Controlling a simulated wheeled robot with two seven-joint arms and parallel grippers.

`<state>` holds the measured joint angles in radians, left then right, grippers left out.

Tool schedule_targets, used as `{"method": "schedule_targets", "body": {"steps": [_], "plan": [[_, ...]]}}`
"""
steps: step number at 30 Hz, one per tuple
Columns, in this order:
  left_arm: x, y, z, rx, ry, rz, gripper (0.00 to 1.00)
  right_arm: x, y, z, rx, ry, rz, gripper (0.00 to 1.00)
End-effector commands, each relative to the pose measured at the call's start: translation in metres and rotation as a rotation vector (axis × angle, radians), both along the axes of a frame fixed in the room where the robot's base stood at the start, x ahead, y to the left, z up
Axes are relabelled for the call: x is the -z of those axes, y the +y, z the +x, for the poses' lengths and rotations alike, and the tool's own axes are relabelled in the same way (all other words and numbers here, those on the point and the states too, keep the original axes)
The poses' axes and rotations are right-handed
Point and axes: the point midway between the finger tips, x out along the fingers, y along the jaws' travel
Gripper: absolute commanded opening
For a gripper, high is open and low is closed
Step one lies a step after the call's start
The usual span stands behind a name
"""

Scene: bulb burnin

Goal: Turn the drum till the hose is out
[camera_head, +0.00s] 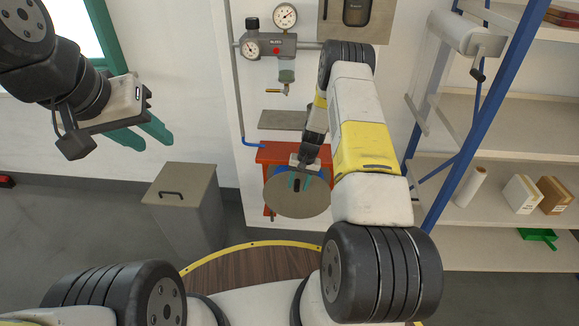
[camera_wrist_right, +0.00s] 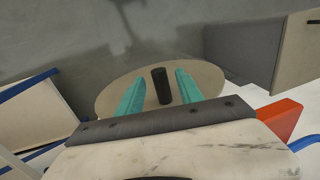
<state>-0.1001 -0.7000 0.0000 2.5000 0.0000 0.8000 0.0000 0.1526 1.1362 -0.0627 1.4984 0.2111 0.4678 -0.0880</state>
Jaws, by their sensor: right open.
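The drum shows its round tan face (camera_head: 297,207) on a red bracket (camera_head: 270,153) low on the white wall panel. A black crank handle (camera_wrist_right: 161,86) stands out from the drum's face (camera_wrist_right: 112,97) in the right wrist view. My right gripper (camera_head: 297,184) is open at the drum, and its teal fingers (camera_wrist_right: 158,83) lie on either side of the handle with gaps. A little blue, perhaps hose, shows behind the drum's upper edge; the rest is hidden. My left gripper (camera_head: 152,138) is open and empty, up at the left, far from the drum.
A grey bin with a lid (camera_head: 183,184) stands left of the drum. Gauges (camera_head: 285,16) and a grey pipe (camera_head: 236,90) with a blue lower end are on the wall above. Shelving with blue posts (camera_head: 482,112) stands at the right.

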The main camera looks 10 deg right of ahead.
Motion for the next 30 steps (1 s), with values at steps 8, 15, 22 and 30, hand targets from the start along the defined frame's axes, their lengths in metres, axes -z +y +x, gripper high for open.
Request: {"method": "schedule_targets", "body": {"steps": [8, 15, 22, 30], "plan": [[0.0000, 0.0000, 0.0000, 0.000, 0.000, 0.000, 0.36, 0.0043, 0.0010, 0.0007, -0.001, -0.001, 0.000, 0.43], [0.0000, 0.0000, 0.0000, 0.000, 0.000, 0.000, 0.36, 0.0042, 0.0010, 0.0006, -0.001, -0.001, 0.000, 0.08], [0.0000, 0.0000, 0.0000, 0.000, 0.000, 0.000, 0.36, 0.0041, 0.0010, 0.0005, -0.001, 0.000, 0.000, 0.00], [0.0000, 0.0000, 0.0000, 0.000, 0.000, 0.000, 0.36, 0.0039, 0.0011, 0.0004, -0.001, 0.000, 0.000, 0.00]]}}
